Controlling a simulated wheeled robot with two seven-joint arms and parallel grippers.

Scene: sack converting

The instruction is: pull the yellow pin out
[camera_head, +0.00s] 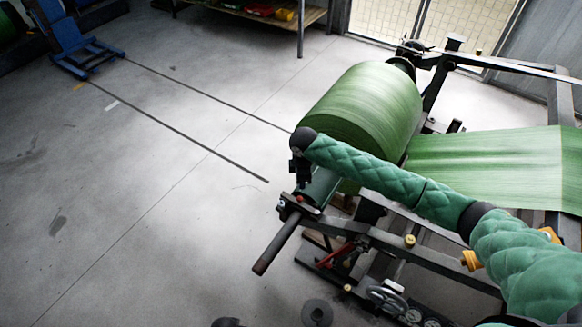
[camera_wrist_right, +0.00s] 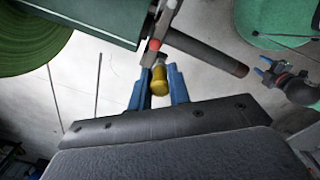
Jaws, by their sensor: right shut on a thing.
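The yellow pin (camera_wrist_right: 159,82) shows in the right wrist view, between the two blue fingers of my right gripper (camera_wrist_right: 157,76). The gripper is shut on it. The pin's upper end is close to a small red part (camera_wrist_right: 154,45) on a grey bracket, beside the dark shaft end (camera_wrist_right: 215,55). I cannot tell how far the pin sits in the bracket. In the head view my right gripper (camera_head: 299,170) is at the near end of the green roll (camera_head: 362,110); its fingertips and the pin are hidden there.
The shaft (camera_head: 278,243) sticks out toward the lower left of the head view. The roll stand's frame (camera_head: 425,255) and a green sheet (camera_head: 490,165) lie to the right. A blue stand (camera_head: 75,40) is far left. The floor at left is mostly clear.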

